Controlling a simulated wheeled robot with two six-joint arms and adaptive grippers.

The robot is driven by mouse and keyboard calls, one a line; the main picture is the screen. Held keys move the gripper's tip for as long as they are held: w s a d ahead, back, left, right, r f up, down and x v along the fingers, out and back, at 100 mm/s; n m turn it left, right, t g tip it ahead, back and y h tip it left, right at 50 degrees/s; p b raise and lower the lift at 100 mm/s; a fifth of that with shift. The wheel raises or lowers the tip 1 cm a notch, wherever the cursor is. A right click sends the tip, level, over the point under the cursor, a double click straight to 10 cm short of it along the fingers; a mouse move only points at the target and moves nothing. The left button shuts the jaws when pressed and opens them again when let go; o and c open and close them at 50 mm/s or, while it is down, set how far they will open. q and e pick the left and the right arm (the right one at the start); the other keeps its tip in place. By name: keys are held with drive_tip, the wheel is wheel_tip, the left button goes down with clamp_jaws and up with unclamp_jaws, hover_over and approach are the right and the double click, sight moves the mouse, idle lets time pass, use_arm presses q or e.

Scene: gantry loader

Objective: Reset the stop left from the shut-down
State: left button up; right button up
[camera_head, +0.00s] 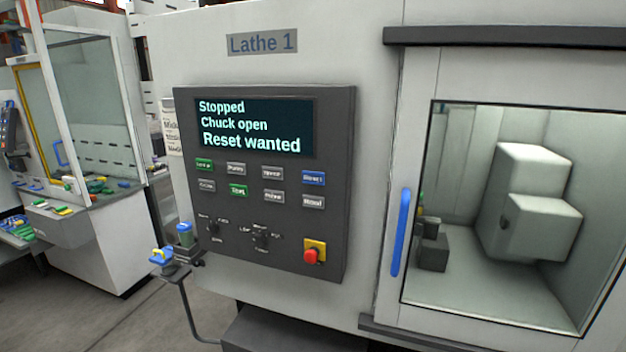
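The control panel (340,180) is a dark plate on the front of the white lathe under the label "Lathe 1" (262,43). Its screen (252,127) reads "Stopped", "Chuck open", "Reset wanted". A blue button (313,178) sits at the right of the upper button row; its small label looks like "Reset". A red emergency-stop button (311,256) stands out from a yellow plate (318,245) at the panel's lower right. I cannot tell whether it is pressed in. Neither of my grippers is in view.
The lathe window (460,280) with a blue door handle (402,232) is right of the panel. A small holder (188,252) on a bent arm, bearing blue and yellow items, juts out at the panel's lower left. Another machine (90,240) stands further left, with open floor between.

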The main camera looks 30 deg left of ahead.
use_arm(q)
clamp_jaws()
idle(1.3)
